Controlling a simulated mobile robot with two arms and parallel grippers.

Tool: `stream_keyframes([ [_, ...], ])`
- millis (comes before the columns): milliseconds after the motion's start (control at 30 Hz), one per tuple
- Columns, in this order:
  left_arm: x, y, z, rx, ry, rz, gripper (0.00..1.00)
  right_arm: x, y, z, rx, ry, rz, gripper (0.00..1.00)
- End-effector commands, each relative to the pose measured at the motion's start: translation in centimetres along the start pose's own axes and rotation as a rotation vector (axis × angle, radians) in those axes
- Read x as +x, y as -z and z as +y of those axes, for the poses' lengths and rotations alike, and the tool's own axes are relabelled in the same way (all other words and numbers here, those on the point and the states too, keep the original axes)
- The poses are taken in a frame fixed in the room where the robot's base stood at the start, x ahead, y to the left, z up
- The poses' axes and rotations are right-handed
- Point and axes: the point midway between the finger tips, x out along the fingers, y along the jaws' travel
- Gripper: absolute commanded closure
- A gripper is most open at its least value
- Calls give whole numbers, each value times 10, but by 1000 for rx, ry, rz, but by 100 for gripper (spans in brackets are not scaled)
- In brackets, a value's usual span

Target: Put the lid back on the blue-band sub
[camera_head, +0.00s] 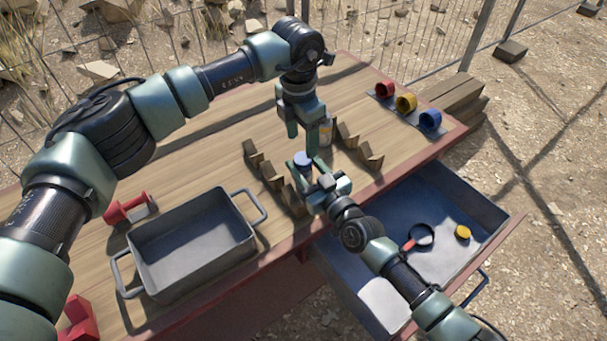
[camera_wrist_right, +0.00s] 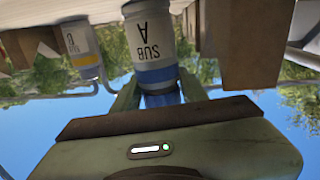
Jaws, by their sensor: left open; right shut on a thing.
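The blue-band sub (camera_wrist_right: 148,45) is a white jar marked SUB A, inverted in the right wrist view; in the head view it (camera_head: 304,173) stands among wooden blocks. A blue lid (camera_wrist_right: 162,98) is at the mouth end of the jar and appears to touch it; I cannot tell if it is fully seated. It also shows in the head view (camera_head: 303,158). My right gripper (camera_head: 313,178) is shut on the lid, its fingers either side. My left gripper (camera_head: 303,136) is open and empty, pointing down just behind the jar, near a yellow-band jar (camera_head: 326,133).
Wooden blocks (camera_head: 268,176) flank the jars. A grey handled tray (camera_head: 190,270) stands at front left. The open drawer (camera_head: 483,195) holds a magnifier (camera_head: 422,235) and a yellow lid (camera_head: 462,232).

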Motion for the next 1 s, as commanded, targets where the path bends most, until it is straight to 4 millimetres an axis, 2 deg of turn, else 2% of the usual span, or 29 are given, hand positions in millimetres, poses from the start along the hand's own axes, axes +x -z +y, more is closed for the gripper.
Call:
stream_keyframes([
  [200,36,0,0,0,1,1,44,0,0,0,0,0,0,100],
  [400,58,0,0,0,1,1,44,0,0,0,0,0,0,100],
  [767,63,0,0,1,-1,-1,44,0,0,0,0,0,0,100],
  [800,63,0,0,1,-1,-1,46,0,0,0,0,0,0,100],
  [1000,63,0,0,1,-1,-1,100,0,0,0,0,0,0,100],
])
